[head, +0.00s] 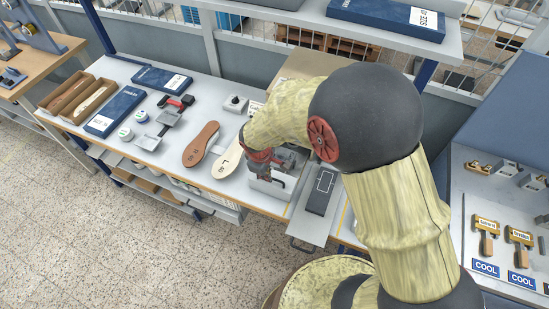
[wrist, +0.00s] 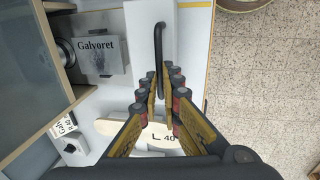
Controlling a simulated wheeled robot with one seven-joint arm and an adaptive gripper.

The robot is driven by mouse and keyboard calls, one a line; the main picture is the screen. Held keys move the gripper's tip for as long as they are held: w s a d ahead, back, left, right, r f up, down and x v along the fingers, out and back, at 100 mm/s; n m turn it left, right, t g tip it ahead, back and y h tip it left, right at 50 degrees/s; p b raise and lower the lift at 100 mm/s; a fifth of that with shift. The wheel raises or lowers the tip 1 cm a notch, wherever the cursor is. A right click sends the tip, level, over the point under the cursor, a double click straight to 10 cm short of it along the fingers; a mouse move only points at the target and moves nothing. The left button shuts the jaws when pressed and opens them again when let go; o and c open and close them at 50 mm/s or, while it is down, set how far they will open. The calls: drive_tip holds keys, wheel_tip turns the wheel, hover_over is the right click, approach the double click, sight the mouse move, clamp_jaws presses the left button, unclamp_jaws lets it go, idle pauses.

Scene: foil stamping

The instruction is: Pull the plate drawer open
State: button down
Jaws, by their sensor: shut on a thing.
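The plate drawer (wrist: 139,28) shows as a pale, plain piece at the top of the wrist view, with a dark bar handle (wrist: 161,42). My gripper (wrist: 162,84) has its fingers on both sides of the handle's near end and is shut on it. In the head view my gripper (head: 263,161) is low at the front of the bench, beside a pale box-like part (head: 275,189). My arm hides much of this spot, and I cannot tell how far the drawer stands out.
A grey plate marked "Galvoret" (wrist: 101,57) lies left of the drawer. A pale sole marked "L 40" (wrist: 160,138) lies under my fingers. A brown sole (head: 201,144) and blue boxes (head: 115,110) lie farther left on the bench. The speckled floor (head: 130,240) in front is clear.

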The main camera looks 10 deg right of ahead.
drive_tip(key=s+a+b, duration=0.1)
drive_tip(key=s+a, duration=0.5)
drive_tip(key=s, duration=0.2)
drive_tip(key=shift+s+a, duration=0.15)
drive_tip(key=shift+s, duration=0.25)
drive_tip(key=c, duration=2)
unclamp_jaws()
drive_tip(key=shift+w+f, duration=0.1)
drive_tip(key=shift+w, duration=0.05)
drive_tip(key=shift+o, duration=0.2)
wheel_tip(320, 180, up, 12)
drive_tip(key=s+a, duration=0.1)
drive_tip(key=shift+s, duration=0.4)
drive_tip(key=shift+f, duration=0.1)
drive_tip(key=s+d+r+m+t+b, duration=0.1)
drive_tip(key=s+d+r+m+b, duration=0.1)
drive_tip(key=d, duration=0.3)
drive_tip(key=s+d+r+m+t+b, duration=0.1)
drive_tip(key=s+d+r+m+b, duration=0.2)
drive_tip(key=s+d+r+m, duration=0.1)
drive_tip(key=s+d+r+m+t+y+b, duration=0.1)
drive_tip(key=s+d+r+m+b, duration=0.1)
drive_tip(key=d, duration=0.5)
wheel_tip(320, 180, up, 2)
drive_tip(key=s+m, duration=0.1)
drive_tip(key=m, duration=0.1)
drive_tip(key=shift+d+m+t, duration=0.35)
drive_tip(key=shift+m+t, duration=0.05)
